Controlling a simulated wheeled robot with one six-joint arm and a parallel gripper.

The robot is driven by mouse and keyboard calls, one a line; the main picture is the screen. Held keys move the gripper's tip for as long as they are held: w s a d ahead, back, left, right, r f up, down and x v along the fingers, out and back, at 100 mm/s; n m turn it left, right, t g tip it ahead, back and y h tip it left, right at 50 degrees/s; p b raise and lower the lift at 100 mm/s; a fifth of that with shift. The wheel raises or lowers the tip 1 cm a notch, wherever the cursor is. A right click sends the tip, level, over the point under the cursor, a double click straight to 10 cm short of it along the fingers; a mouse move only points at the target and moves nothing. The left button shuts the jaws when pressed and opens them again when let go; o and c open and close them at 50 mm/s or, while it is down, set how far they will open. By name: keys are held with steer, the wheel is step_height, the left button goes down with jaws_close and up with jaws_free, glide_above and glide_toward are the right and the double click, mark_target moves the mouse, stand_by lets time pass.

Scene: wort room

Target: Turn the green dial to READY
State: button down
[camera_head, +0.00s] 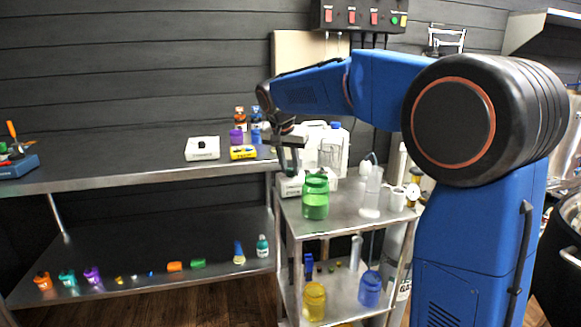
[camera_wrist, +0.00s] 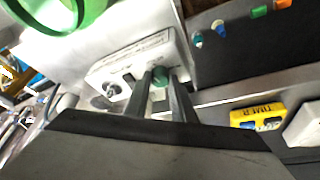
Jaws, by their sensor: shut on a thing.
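The green dial (camera_wrist: 160,76) is on the face of a white device box (camera_wrist: 110,67), between the two fingers of my gripper (camera_wrist: 161,80) in the wrist view. The gripper is shut on the dial. A black and grey knob (camera_wrist: 111,90) sits beside it on the same face. Lettering runs along the box, but I cannot read it or tell where the dial points. In the head view my gripper (camera_head: 288,165) reaches down to the white box (camera_head: 290,187) at the left edge of the steel cart. The dial is hidden there.
A green jar (camera_head: 315,198) stands close by on the cart and also shows in the wrist view (camera_wrist: 62,22). Behind it are a white machine and a clear cylinder (camera_head: 372,192). A yellow timer (camera_head: 243,153) and white box (camera_head: 202,149) lie on the left bench.

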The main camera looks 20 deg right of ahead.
steer(key=shift+m+h, duration=0.4)
steer(key=shift+m, duration=0.6)
steer(key=c, duration=1.5)
jaws_free()
steer(key=shift+c, duration=0.2)
steer(key=shift+a, duration=0.1)
steer(key=v, duration=1.7)
steer(key=shift+w+r, duration=0.3)
